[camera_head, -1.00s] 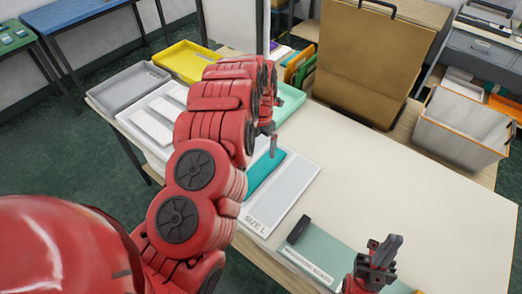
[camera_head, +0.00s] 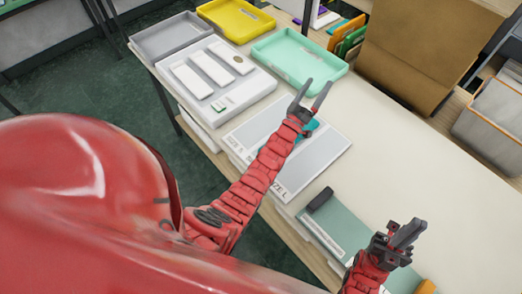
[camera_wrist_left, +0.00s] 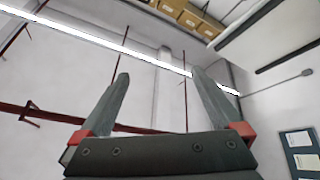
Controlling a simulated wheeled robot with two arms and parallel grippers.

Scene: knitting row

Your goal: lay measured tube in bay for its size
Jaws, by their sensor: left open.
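A teal piece (camera_head: 312,124), likely the tube, lies on the grey size board (camera_head: 325,158). My left wrist and forearm hide most of it, and I cannot tell which bay it is in. The SIZE L label shows at the board's near end; another size label on its left side is hard to read. My left gripper (camera_head: 312,98) is open and empty above the board's far part, fingers pointing up and away.
A white panel (camera_head: 183,98) with pale strips stands left of the size board. Mint (camera_head: 322,82), yellow (camera_head: 222,30) and grey (camera_head: 160,52) trays are behind. A green board (camera_head: 345,220) with a black bar is near the front. The table's right side is clear.

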